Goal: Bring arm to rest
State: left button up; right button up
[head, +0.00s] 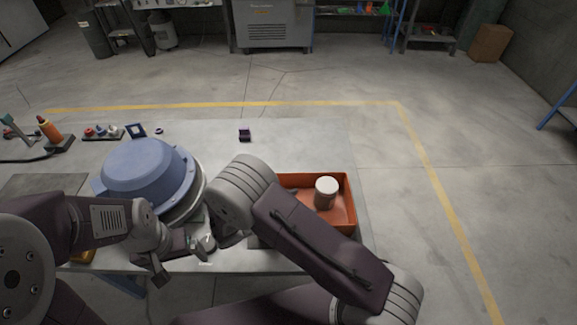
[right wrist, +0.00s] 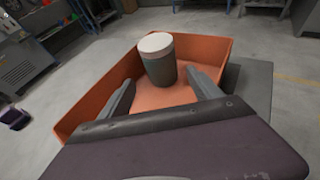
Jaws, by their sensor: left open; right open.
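In the head view my left gripper (head: 180,255) is low at the table's near edge, just below a blue dome-shaped object (head: 145,172), open, with no object seen between its fingers. My right arm's grey wrist (head: 240,190) crosses the table's right part, and the forearm covers part of the orange tray; the right fingers are hidden there. In the right wrist view my right gripper (right wrist: 160,95) is open and empty, its fingers over the near part of the tray (right wrist: 85,105). A dark cylinder with a white lid (right wrist: 157,60) stands upright in the tray, beyond the fingertips.
The grey table (head: 300,145) is clear at the back right. A small purple object (head: 245,134) sits at its back middle. An orange bottle (head: 49,130) and small parts on a dark strip (head: 103,132) are at the left. Open floor lies to the right.

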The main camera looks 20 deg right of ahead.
jog(key=shift+d, duration=0.1)
jog(key=d+r+m+g, duration=0.3)
jog(key=d+r+m, duration=0.2)
jog(key=d+r, duration=0.25)
jog(key=s+d+r+m+g+y, duration=0.1)
jog(key=s+d+m+g+y, duration=0.35)
jog(key=s+m, duration=0.3)
jog(key=s+a+f+m+y, duration=0.1)
jog(key=s+a+m+y, duration=0.3)
jog(key=s+m+y, duration=0.15)
jog(key=w+a+f+m+t+y, duration=0.1)
jog(key=a+f+m+t+y, duration=0.1)
jog(key=a+m, duration=0.3)
jog(key=shift+w+a+t+y, duration=0.3)
jog(key=shift+t+y, duration=0.1)
jog(key=shift+t, duration=0.25)
